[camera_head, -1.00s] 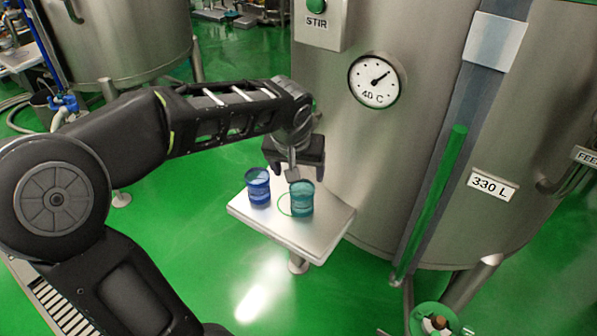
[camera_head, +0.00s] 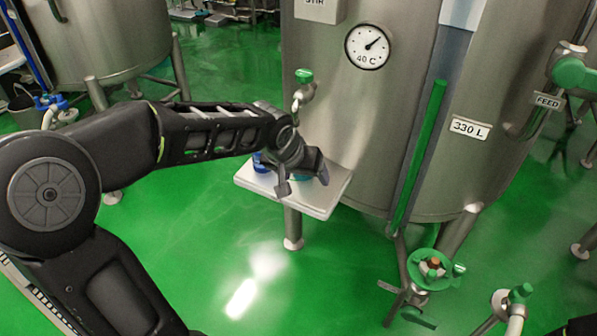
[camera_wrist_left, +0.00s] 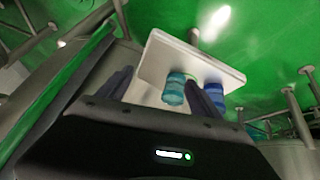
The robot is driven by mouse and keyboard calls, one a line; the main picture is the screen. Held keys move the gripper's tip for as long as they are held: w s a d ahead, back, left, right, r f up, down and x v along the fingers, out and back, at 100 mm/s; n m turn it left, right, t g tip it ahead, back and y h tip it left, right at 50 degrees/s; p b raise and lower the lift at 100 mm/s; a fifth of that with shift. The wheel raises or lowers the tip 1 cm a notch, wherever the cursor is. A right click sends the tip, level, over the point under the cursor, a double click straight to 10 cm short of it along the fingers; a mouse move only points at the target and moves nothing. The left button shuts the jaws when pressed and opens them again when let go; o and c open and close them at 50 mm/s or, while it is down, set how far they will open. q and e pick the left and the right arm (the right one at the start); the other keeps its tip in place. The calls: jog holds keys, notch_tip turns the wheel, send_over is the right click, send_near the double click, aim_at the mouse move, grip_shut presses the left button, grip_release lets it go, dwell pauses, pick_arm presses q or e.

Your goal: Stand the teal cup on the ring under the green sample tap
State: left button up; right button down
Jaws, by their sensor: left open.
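The teal cup (camera_wrist_left: 174,90) stands on the small pale shelf (camera_wrist_left: 165,50), between the two finger lines of my left gripper in the left wrist view and nearer the right finger. In the head view only a sliver of the cup shows behind my left gripper (camera_head: 303,181), which is open at the shelf. I cannot tell whether a finger touches the cup. The green sample tap (camera_head: 304,77) is on the tank wall above the shelf. The ring is mostly hidden; a trace of green shows between the cups in the wrist view. My right gripper is out of view.
A blue cup (camera_wrist_left: 213,94) stands on the shelf beside the teal one, close to my right-hand finger in the wrist view; it also shows in part in the head view (camera_head: 260,163). The steel tank (camera_head: 400,100) rises behind the shelf. The shelf's front corner is bare.

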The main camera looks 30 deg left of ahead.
pick_arm(q)
jog(key=s+d+f+m+g+h, duration=0.1)
jog(key=s+d+f+h, duration=0.1)
jog(key=d+f, duration=0.65)
jog(key=s+d+f+m+h, duration=0.1)
jog(key=d+f, duration=0.5)
jog(key=f, duration=0.5)
jog(key=s+d+f+g, duration=0.2)
jog(key=s+d+f, duration=0.1)
jog(key=s+f, duration=0.5)
jog(key=s+d+f+n+g+h, duration=0.1)
jog(key=s+d+f+g, duration=0.1)
jog(key=s+d+f, duration=0.2)
jog(key=s+f, duration=0.3)
jog(key=s, duration=0.4)
jog(key=shift+s+f, duration=0.35)
jog(key=shift+s, duration=0.05)
jog(key=shift+c, duration=0.2)
